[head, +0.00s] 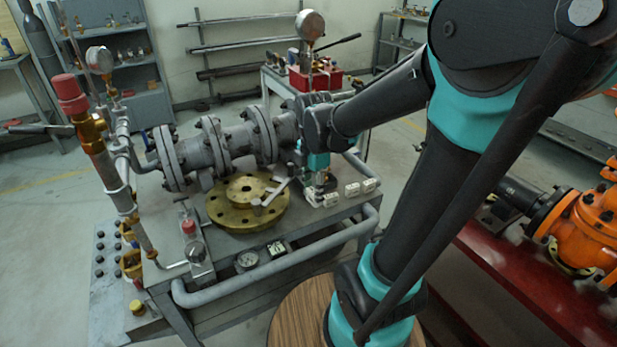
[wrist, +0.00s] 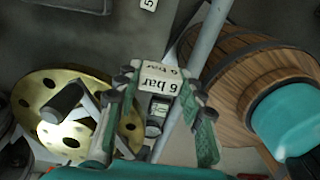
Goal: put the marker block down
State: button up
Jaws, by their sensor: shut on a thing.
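In the wrist view a white marker block (wrist: 161,84) lettered "6 bar" sits between the two fingertips of my gripper (wrist: 165,82). The fingers are shut on it from both sides. In the head view my gripper (head: 318,182) points down over the right part of the grey bench (head: 335,222), beside the brass flange. A white block (head: 330,199) shows at its fingertips. Two more white blocks, one nearer (head: 352,190) and one farther (head: 369,185), stand to its right. I cannot tell whether the held block touches the bench.
The brass flange (head: 228,213) lies left of my gripper, with a grey handled tool on it. The flanged pipe (head: 215,150) runs behind. A grey rail (head: 290,262) borders the bench.

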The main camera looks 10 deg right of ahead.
jog(key=w+f, duration=0.1)
jog(key=w, duration=0.4)
jog(key=w+d, duration=0.1)
jog(key=w, duration=0.4)
jog(key=w+f, duration=0.1)
jog(key=w, duration=0.4)
jog(key=shift+w+d+f, duration=0.15)
jog(key=shift+w+f, duration=0.15)
jog(key=shift+w, duration=0.1)
jog(key=shift+f, duration=1.95)
jog(key=shift+w+f, duration=0.25)
jog(key=shift+w, duration=0.1)
jog(key=o, duration=0.9)
jog(key=shift+f, duration=0.1)
notch_tip(320, 180, up, 12)
jog(key=shift+r, duration=0.15)
